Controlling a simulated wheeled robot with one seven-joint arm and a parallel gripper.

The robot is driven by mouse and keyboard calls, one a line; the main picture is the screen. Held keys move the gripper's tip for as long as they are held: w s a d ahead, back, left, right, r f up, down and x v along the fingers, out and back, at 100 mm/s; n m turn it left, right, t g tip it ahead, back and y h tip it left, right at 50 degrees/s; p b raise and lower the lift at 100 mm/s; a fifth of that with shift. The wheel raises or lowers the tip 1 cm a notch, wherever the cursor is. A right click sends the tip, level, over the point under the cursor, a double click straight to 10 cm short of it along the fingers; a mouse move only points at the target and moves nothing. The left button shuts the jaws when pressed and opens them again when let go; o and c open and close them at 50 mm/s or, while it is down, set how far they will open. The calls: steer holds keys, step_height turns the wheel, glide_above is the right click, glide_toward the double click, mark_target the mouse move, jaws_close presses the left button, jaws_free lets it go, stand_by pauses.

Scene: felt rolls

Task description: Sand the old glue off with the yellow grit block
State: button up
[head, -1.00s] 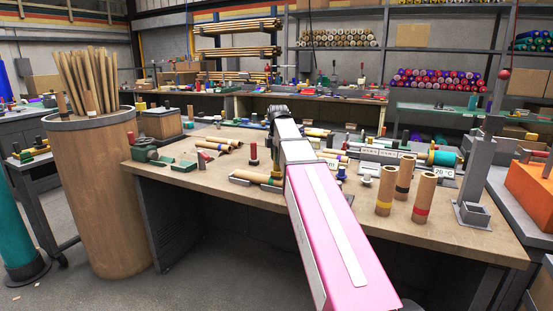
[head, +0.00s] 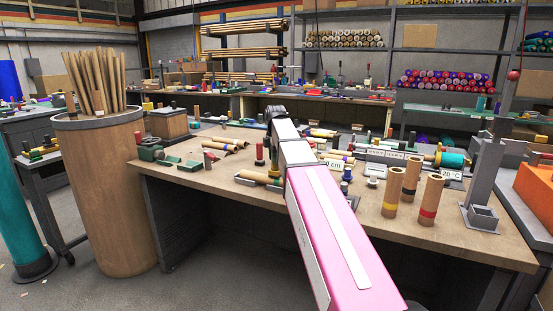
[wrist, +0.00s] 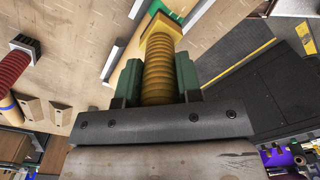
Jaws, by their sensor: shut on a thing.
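In the wrist view, my gripper (wrist: 158,84) has its two green fingers closed around the ribbed yellow handle (wrist: 158,68) of the yellow grit block (wrist: 163,27). The block's wider end points away from the gripper, over the wooden bench top. I cannot tell whether it touches anything. A cardboard tube (head: 254,177) lies on the bench just left of my arm. I cannot make out any old glue in either view.
A red-handled tool (head: 260,153) stands near the lying tube; its ribbed handle shows in the wrist view (wrist: 12,68). Several banded tubes (head: 411,178) stand at the right, beside a grey stand (head: 482,180).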

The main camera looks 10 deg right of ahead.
steer(key=shift+s+d+r, duration=0.1)
steer(key=shift+s+d, duration=0.45)
steer(key=shift+d, duration=0.2)
steer(key=shift+s+d, duration=0.55)
steer(key=shift+d, duration=0.2)
steer(key=shift+w, duration=0.1)
steer(key=shift+w+a, duration=0.55)
steer(key=shift+a, duration=0.2)
steer(key=shift+w+a, duration=0.5)
steer(key=shift+a, duration=0.25)
steer(key=shift+r, duration=0.7)
